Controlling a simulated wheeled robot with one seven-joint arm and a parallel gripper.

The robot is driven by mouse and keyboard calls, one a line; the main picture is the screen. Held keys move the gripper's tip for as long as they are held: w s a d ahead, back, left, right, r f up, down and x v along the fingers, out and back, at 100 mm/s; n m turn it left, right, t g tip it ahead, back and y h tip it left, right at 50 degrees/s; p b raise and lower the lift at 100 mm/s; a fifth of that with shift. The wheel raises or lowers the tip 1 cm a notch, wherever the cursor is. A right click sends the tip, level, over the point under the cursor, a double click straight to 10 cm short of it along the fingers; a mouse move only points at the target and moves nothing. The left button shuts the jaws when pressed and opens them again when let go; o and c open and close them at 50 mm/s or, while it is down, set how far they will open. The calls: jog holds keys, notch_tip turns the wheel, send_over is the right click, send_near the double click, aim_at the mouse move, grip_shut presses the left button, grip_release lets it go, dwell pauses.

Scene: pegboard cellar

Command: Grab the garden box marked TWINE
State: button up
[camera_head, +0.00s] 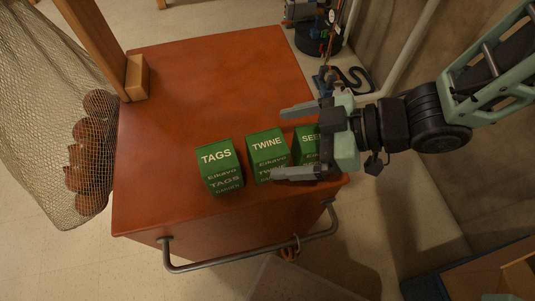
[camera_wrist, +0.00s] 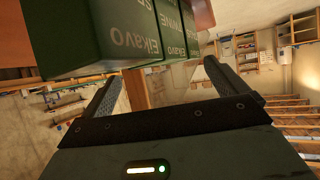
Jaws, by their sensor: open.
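The green box marked TWINE (camera_head: 266,142) stands upright in the middle of a row of three green boxes on the red-brown cabinet top. The box marked TAGS (camera_head: 217,158) is to its left and a box reading "SEE" (camera_head: 305,145) to its right, partly hidden by my gripper. My gripper (camera_head: 279,144) is open and empty, reaching in from the right. In the head view its fingers reach across the right-hand box to the TWINE box, the lower one covering part of TWINE's base. In the wrist view the TWINE box (camera_wrist: 175,30) shows above the fingers, lettering upside down.
The cabinet top (camera_head: 210,85) is clear behind the boxes. A wooden post (camera_head: 100,45) rises at its left back corner, beside a net of round brown things (camera_head: 85,165). A metal rail (camera_head: 235,258) runs along the front edge.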

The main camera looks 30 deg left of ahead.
aim_at(270, 145)
jog(key=x, duration=0.5)
jog(key=shift+f, duration=0.2)
jog(key=c, duration=1.1)
jog(key=shift+r, duration=0.1)
